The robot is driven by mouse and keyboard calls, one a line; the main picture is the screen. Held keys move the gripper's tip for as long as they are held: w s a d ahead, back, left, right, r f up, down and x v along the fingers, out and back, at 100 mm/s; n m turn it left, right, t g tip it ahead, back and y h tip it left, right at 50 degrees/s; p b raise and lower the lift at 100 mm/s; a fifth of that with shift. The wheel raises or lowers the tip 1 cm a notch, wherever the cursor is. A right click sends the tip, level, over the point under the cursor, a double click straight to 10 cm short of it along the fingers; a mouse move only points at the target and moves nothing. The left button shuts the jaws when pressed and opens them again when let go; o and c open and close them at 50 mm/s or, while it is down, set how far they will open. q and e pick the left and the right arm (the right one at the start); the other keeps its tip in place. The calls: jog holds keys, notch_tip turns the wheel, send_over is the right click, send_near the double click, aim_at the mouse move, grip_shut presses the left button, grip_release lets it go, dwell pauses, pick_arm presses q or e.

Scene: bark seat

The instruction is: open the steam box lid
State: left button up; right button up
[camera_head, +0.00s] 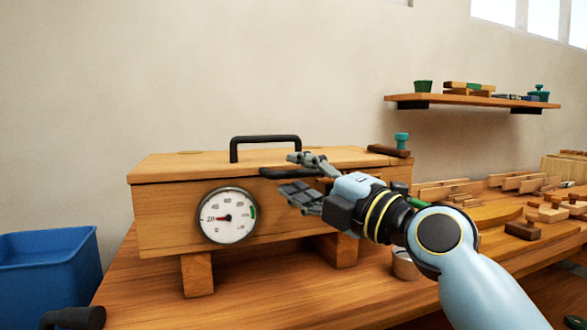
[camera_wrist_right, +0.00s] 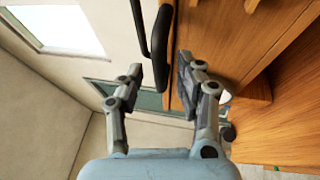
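The steam box (camera_head: 165,220) is a wooden box on short legs on the bench, with a round gauge (camera_head: 227,216) on its front. Its lid (camera_head: 195,163) lies flat and closed, with a black arched handle (camera_head: 265,139) on top. A dark front handle (camera_head: 285,173) sits at the lid's front edge; it also shows in the wrist view (camera_wrist_right: 162,45). My right gripper (camera_head: 304,178) is open, one finger above and one below the front handle's right end. In the wrist view, my right gripper's fingers (camera_wrist_right: 160,72) stand apart on either side of that handle.
A blue bin (camera_head: 45,262) stands at the left. A small dark block with a teal knob (camera_head: 401,141) rests at the lid's right end. A metal cup (camera_head: 404,265) stands under my right arm. Wooden pieces (camera_head: 540,212) cover the bench at right; a shelf (camera_head: 470,99) hangs above.

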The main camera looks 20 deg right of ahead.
jog(key=shift+x, duration=0.85)
grip_shut()
